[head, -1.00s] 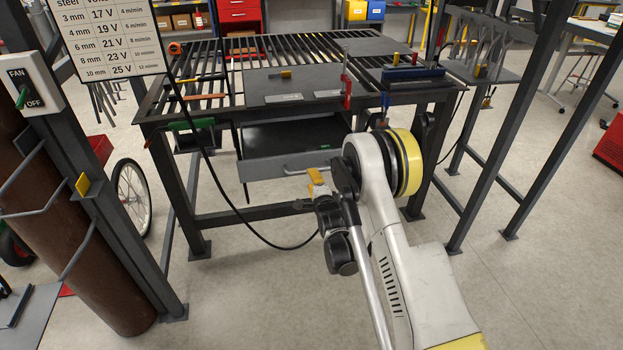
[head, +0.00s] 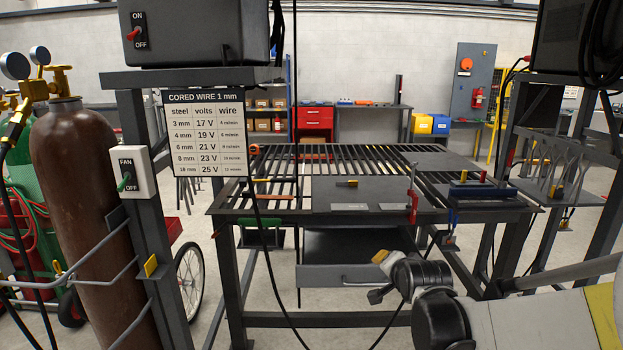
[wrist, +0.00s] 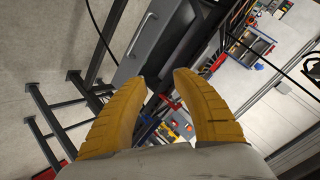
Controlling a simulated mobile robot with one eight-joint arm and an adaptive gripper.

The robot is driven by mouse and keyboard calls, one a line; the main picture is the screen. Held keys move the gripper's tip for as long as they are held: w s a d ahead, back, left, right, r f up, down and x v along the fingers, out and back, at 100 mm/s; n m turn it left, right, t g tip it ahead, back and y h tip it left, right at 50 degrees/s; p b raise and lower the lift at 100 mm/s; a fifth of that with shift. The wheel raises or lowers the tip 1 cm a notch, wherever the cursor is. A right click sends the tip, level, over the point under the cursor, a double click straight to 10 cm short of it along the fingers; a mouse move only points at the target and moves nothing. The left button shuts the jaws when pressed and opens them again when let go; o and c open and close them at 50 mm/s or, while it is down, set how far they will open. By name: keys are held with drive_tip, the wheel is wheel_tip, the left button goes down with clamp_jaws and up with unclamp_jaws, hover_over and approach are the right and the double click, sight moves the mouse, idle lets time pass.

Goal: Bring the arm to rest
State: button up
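My gripper (head: 380,257) has yellow fingers and shows in the head view at the right end of the drawer front, with my arm entering from the lower right. In the wrist view my gripper (wrist: 162,82) has its two yellow fingers apart, with nothing held between them. The grey drawer (head: 335,275) under the slatted welding table (head: 225,208) stands pulled out, and its bar handle is near my gripper. The drawer (wrist: 150,45) also shows beyond the fingers in the wrist view. I cannot tell the exact gap between gripper and handle.
A brown gas cylinder (head: 90,190) and a post with a fan switch (head: 132,172) stand at left. A wheel (head: 189,282) is beside them. A red clamp (head: 412,200) stands on the table. A black cable (head: 262,235) hangs in front. Metal posts stand at right.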

drive_tip(key=s+n+g, duration=0.4)
drive_tip(key=s+n, duration=0.5)
drive_tip(key=s, duration=2.2)
drive_tip(key=shift+s+r+g, duration=0.2)
drive_tip(key=shift+r+g, duration=0.1)
